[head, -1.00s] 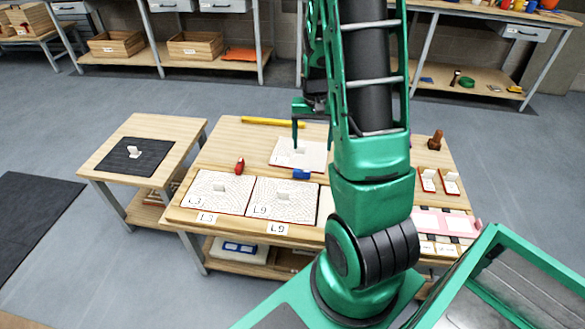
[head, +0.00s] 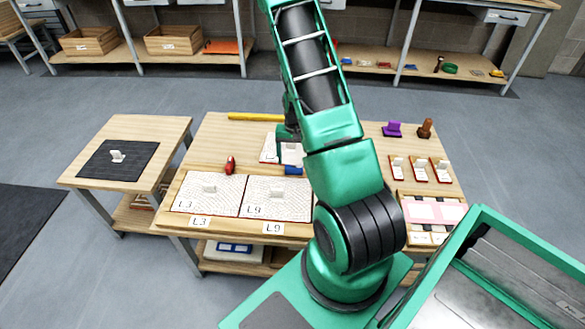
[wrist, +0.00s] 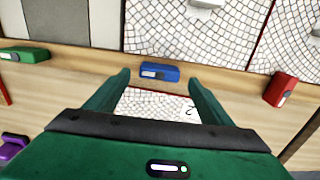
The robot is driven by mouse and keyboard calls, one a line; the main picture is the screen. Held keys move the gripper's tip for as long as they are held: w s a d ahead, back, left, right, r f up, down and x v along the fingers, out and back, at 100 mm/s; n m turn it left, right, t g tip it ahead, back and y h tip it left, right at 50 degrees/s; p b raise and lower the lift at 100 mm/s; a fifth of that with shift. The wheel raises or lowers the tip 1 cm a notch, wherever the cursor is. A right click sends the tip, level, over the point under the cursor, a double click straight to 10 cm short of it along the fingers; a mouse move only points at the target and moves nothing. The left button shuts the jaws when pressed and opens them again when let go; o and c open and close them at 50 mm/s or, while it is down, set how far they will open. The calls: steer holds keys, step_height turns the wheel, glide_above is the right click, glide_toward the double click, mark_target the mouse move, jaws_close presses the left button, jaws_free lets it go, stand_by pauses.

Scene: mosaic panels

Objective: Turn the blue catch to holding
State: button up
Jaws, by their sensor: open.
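The blue catch (head: 293,169) lies at the front edge of a white mosaic panel (head: 269,150) on the bench. In the wrist view the blue catch (wrist: 172,72), with a pale patch on its left part, sits just beyond my fingertips, long side across the picture. My gripper (wrist: 158,80) is open, with one finger to each side of the catch and nothing held. In the head view my gripper (head: 288,142) is over the small panel behind the catch, partly hidden by my arm. I cannot tell whether the fingers touch the catch.
A red catch (wrist: 281,89) is to the right and a green catch (wrist: 24,54) to the left in the wrist view. A purple piece (head: 392,129) stands at the bench's back right. Large panels L3 (head: 205,203) and L9 (head: 250,213) lie in front.

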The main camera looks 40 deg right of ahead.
mark_target(294, 166)
steer(key=shift+f, duration=2.4)
steer(key=shift+c, duration=0.6)
steer(key=c, duration=0.9)
